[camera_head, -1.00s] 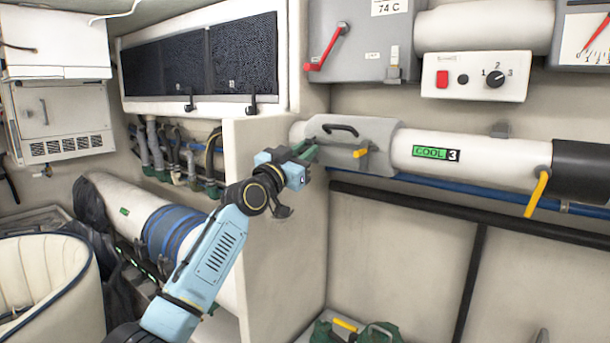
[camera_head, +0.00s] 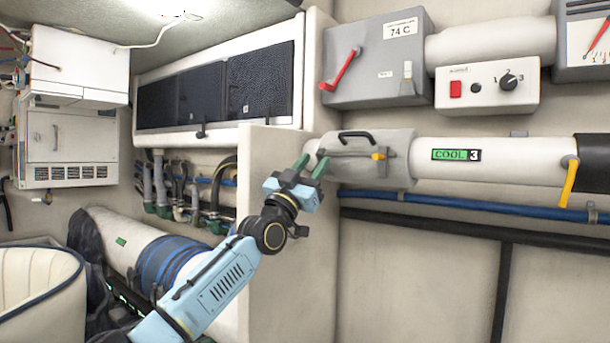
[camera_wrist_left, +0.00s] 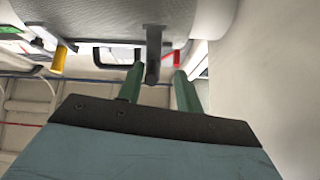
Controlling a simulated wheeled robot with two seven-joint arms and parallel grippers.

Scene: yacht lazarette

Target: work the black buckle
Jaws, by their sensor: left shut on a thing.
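The black buckle (camera_wrist_left: 153,55) hangs from the underside of a grey sleeve and shows dark between the green fingers in the left wrist view. My left gripper (camera_head: 312,167) is at the left end of the sleeve (camera_head: 397,152) around the white "COOL 3" pipe (camera_head: 510,160). It also shows in the left wrist view (camera_wrist_left: 158,72), shut on the buckle. In the head view I cannot make out the buckle clearly at the fingers. My right gripper is not in view.
The sleeve carries a black handle (camera_head: 355,135) and a yellow-tipped latch (camera_head: 378,156). A yellow lever (camera_head: 570,182) hangs farther right. A blue pipe (camera_head: 470,207) runs below. A pale partition (camera_head: 290,240) stands close behind my left arm. A grey box with a red lever (camera_head: 346,70) is above.

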